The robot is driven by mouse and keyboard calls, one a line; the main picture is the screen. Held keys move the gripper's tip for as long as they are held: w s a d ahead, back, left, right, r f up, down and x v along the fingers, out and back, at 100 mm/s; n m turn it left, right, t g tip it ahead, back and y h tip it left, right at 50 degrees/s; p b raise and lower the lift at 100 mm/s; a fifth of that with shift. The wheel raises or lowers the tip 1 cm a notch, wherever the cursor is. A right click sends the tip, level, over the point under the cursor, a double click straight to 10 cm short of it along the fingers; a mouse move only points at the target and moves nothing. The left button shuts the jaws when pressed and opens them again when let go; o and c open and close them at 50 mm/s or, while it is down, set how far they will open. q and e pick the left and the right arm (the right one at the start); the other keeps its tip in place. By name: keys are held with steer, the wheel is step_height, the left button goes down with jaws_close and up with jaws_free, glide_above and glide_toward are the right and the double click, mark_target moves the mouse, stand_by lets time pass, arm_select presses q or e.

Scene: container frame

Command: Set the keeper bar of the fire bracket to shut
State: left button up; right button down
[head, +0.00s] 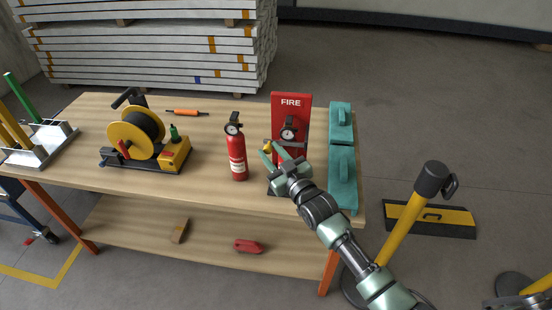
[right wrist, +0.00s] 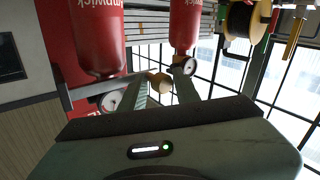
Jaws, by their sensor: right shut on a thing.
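The fire bracket (head: 291,101) is a red upright panel marked FIRE near the right end of the bench. A red extinguisher with a round gauge (head: 288,134) stands in front of the panel, its lower part hidden by my right arm. My right gripper (head: 267,149) is at the bracket's left front side, shut on a yellow knob (head: 267,146) that looks like the end of the keeper bar. In the right wrist view, which is upside down, the knob (right wrist: 160,82) shows between the fingers. My left gripper is out of view.
A second red extinguisher (head: 237,160) stands free, just left of the bracket. Teal blocks (head: 342,175) line the bench's right edge. A cable reel (head: 135,135) and an orange screwdriver (head: 187,112) are further left. A yellow post (head: 400,225) stands right of the bench.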

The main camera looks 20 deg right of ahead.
steer(key=shift+w+a+r, duration=0.2)
steer(key=shift+a+r, duration=0.05)
steer(key=shift+r, duration=0.45)
steer(key=c, duration=1.3)
jaws_free()
steer(key=shift+o, duration=0.6)
steer(key=shift+a+r, duration=0.1)
steer(key=shift+s+f+b, duration=0.4)
steer(key=shift+s+f, duration=0.1)
steer(key=shift+f, duration=0.05)
steer(key=s, duration=0.1)
steer(key=s+b, duration=0.1)
steer(key=shift+s+d+f, duration=0.35)
steer(key=shift+d, duration=0.05)
steer(key=v, duration=0.4)
steer(key=shift+s+d+r+b, duration=0.1)
steer(key=shift+s+d+b, duration=0.1)
steer(key=shift+b, duration=0.1)
